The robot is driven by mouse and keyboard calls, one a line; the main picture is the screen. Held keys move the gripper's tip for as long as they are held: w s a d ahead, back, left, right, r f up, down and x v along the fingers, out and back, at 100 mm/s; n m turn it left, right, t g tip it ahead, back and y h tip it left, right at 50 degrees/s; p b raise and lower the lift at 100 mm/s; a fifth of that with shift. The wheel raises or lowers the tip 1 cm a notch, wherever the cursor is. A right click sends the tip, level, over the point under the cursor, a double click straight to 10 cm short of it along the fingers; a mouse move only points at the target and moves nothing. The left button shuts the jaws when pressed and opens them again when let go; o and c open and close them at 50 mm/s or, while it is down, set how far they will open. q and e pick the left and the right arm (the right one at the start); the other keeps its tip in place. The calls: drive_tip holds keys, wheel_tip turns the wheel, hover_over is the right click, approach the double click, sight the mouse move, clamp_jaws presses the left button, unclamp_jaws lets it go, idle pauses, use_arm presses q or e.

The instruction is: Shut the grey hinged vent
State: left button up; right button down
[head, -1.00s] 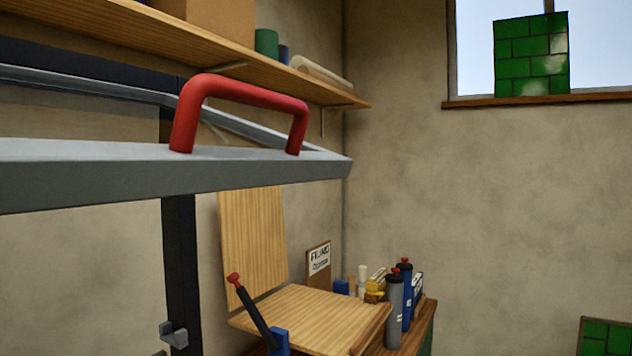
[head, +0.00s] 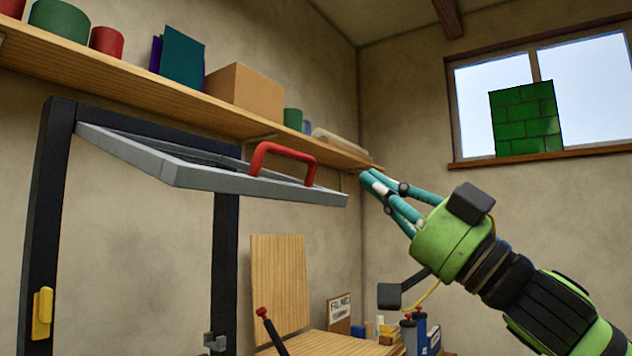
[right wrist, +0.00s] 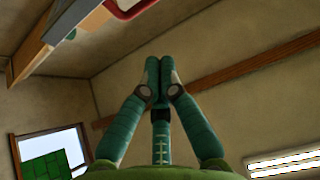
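The grey vent (head: 250,184) is a flat hinged frame, swung out and up from a black upright frame (head: 226,270), so it stands open. A red handle (head: 283,152) arches over its near edge. My right gripper (head: 372,178) is to the right of the vent, apart from the handle in the picture. Its teal fingertips meet with nothing between them, as the right wrist view also shows (right wrist: 158,75). A red piece (right wrist: 130,6) at that view's top edge looks like the handle. My left gripper is not in view.
A wooden shelf (head: 150,87) with a cardboard box (head: 245,87) and several cans runs behind and above the vent. A yellow piece (head: 42,312) and a grey catch (head: 214,342) sit on the black frame. Bottles (head: 414,332) stand lower right.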

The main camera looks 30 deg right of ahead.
sight(304, 160)
drive_tip(key=w+a+r+p, duration=0.1)
drive_tip(key=w+p, duration=0.1)
drive_tip(key=w, duration=0.1)
drive_tip(key=w+a+r+p, duration=0.1)
drive_tip(key=w+p, duration=0.2)
drive_tip(key=w+r+p, duration=0.1)
drive_tip(key=w+p, duration=0.1)
drive_tip(key=w, duration=0.1)
drive_tip(key=shift+w+a, duration=0.1)
drive_tip(key=shift+a, duration=0.3)
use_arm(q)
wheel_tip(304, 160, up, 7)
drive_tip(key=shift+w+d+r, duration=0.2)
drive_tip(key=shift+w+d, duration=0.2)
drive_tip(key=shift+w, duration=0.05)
use_arm(e)
drive_tip(key=shift+w+f, duration=0.2)
drive_tip(key=shift+f, duration=0.35)
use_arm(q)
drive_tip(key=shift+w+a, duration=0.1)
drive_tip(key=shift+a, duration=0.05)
use_arm(e)
drive_tip(key=shift+a, duration=0.1)
